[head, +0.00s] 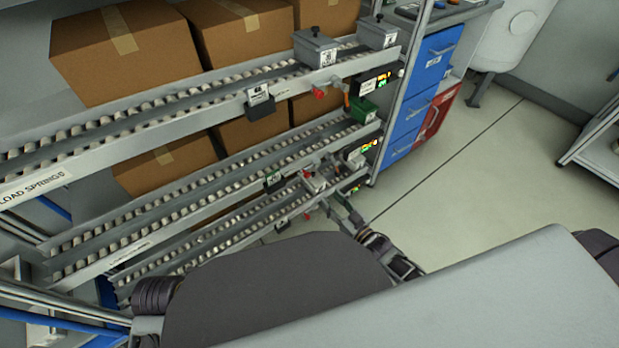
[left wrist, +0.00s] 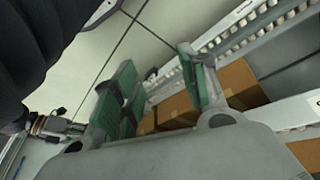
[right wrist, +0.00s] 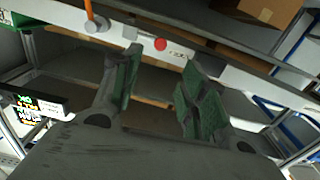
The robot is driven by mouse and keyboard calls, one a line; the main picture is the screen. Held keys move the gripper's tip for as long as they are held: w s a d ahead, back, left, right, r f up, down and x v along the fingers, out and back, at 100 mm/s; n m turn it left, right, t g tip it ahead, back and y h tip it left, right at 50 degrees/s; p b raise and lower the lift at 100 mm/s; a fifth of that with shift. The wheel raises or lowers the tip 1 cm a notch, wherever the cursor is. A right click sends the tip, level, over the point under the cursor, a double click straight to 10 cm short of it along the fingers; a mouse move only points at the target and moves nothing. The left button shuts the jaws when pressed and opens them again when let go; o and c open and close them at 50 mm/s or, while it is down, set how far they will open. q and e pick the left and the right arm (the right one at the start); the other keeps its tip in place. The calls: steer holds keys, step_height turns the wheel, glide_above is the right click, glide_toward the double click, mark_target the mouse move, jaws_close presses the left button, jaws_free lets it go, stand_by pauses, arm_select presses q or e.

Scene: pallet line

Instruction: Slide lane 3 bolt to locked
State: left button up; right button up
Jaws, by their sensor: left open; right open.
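In the head view, red knobs sit on the lane front rails, one on the top lane (head: 319,92) and small ones on the lower lanes. I cannot read which is lane 3, and no bolt's position is clear.
Cardboard boxes (head: 130,50) stand on the roller lanes. Grey bins (head: 316,48) sit on the top lane, and a green bin (head: 362,110) is lower. A lit display (right wrist: 30,103) is left of the right gripper. A blue drawer cabinet (head: 425,65) stands right; open floor (head: 460,180) lies beside it.

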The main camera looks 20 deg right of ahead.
mark_target(309, 176)
steer(key=b+x, duration=0.2)
steer(key=x, duration=0.6)
steer(key=shift+w+a+f+b, duration=0.1)
steer(key=shift+w+a+b, duration=0.05)
steer(key=shift+w+b, duration=0.2)
steer(key=shift+b+x, duration=0.35)
steer(key=shift+x, duration=0.8)
arm_select(q)
step_height(309, 176, down, 8)
steer(key=w+d+t+h, duration=0.1)
steer(key=d, duration=0.1)
steer(key=shift+w+d+f+b, duration=0.2)
steer(key=shift+d+b, duration=0.1)
steer(key=shift+b, duration=0.05)
arm_select(e)
steer(key=shift+x, duration=1.25)
jaws_close()
